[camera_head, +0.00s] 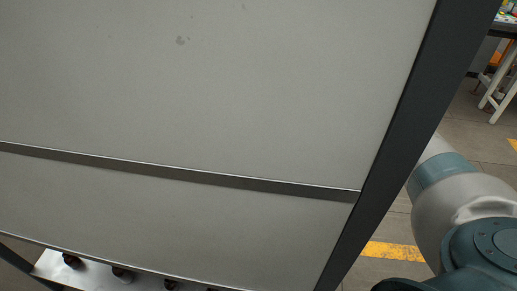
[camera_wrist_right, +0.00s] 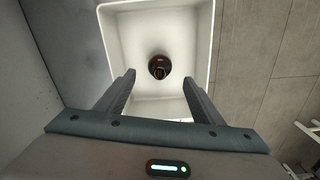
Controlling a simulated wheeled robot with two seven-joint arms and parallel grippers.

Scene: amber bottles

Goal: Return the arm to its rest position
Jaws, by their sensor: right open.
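My right gripper (camera_wrist_right: 158,98) is open in the right wrist view, its two fingers spread wide apart with nothing between the tips. Beyond the fingers, an amber bottle (camera_wrist_right: 159,67) stands inside a white bin (camera_wrist_right: 207,40), seen from above, apart from the fingers. In the head view, part of my right arm shows at the lower right; its gripper is hidden. My left gripper is not in either view.
A large grey panel (camera_head: 220,80) with a metal strip and a dark frame post (camera_head: 395,130) fills most of the head view. Several dark bottles (camera_head: 122,274) stand on a light shelf at the lower left. Floor with yellow markings (camera_head: 398,251) shows at the right.

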